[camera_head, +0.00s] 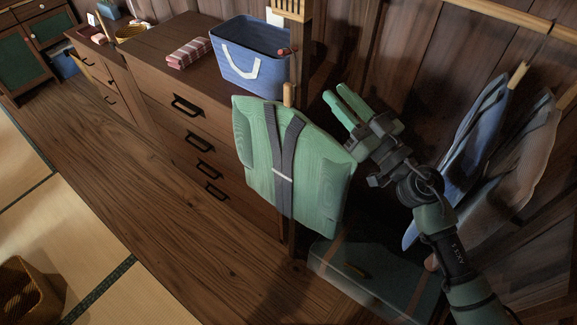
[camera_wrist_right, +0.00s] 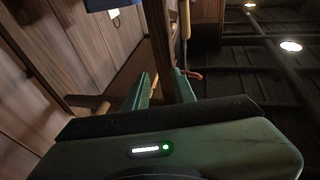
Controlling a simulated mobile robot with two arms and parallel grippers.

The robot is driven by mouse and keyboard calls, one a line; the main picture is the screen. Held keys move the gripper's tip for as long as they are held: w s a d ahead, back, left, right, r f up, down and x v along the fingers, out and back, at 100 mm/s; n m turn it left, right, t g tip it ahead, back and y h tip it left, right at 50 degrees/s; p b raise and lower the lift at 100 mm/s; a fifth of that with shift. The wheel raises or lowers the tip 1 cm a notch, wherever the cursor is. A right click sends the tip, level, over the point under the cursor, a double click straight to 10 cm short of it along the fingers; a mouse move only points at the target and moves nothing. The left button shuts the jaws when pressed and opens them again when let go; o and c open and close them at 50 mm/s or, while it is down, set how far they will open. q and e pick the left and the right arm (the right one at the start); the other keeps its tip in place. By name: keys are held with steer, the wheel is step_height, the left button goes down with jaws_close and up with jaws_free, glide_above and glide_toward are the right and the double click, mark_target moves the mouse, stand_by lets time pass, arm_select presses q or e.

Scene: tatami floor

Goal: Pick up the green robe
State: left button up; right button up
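The green robe (camera_head: 262,165) hangs by the dresser in the head view, with dark straps down its front and a wooden peg at its top. My right gripper (camera_head: 337,94) is just right of the robe's upper part, pointing up and left. Its two green fingers are apart with nothing between them. In the right wrist view the fingers (camera_wrist_right: 160,90) also stand apart with an empty gap. I cannot make out the robe in the wrist view. My left gripper is not in view.
A blue basket (camera_head: 235,67) and a folded striped cloth (camera_head: 188,53) sit on the dresser (camera_head: 155,62). A blue robe (camera_head: 470,150) and a grey-brown robe (camera_head: 525,165) hang at right. A dark trunk (camera_head: 385,290) stands below.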

mark_target(292, 91)
steer(key=a+n+g, duration=0.1)
steer(key=g, duration=0.1)
steer(key=a+f+n+g+y, duration=0.1)
steer(key=n+g, duration=0.1)
steer(key=g, duration=0.1)
steer(key=shift+a+f+g+y, duration=0.25)
steer(key=shift+a+g+y, duration=0.05)
steer(key=shift+a, duration=0.1)
steer(key=shift+w+a+f, duration=0.15)
steer(key=x, duration=0.7)
steer(key=shift+a+f+p, duration=0.3)
steer(key=shift+a+p, duration=0.1)
steer(key=shift+d, duration=0.1)
jaws_close()
steer(key=shift+w+r, duration=0.1)
